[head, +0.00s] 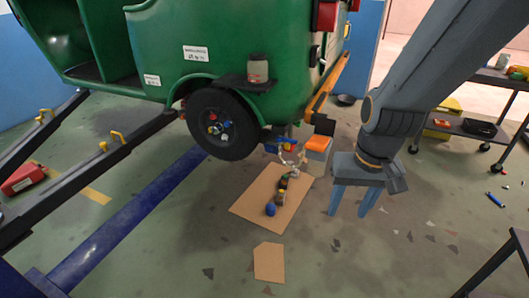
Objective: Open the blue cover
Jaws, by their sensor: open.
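My gripper (354,203) hangs at the right of centre in the head view, its two blue fingers pointing down and apart. It is open with nothing between the fingers. A small blue part (273,147) shows under the rear of the green rickshaw (168,40), left of my gripper and apart from it. A small round blue object (270,209) lies on a cardboard sheet (250,208) on the floor. I cannot tell which of these is the blue cover, or whether it is open or shut.
A grey box with an orange top (318,143) stands between the rickshaw and my gripper. The lift's dark arms (90,170) and blue rail (135,220) cross the left. A wheeled shelf (465,127) stands at the right. The floor at the lower right is largely clear.

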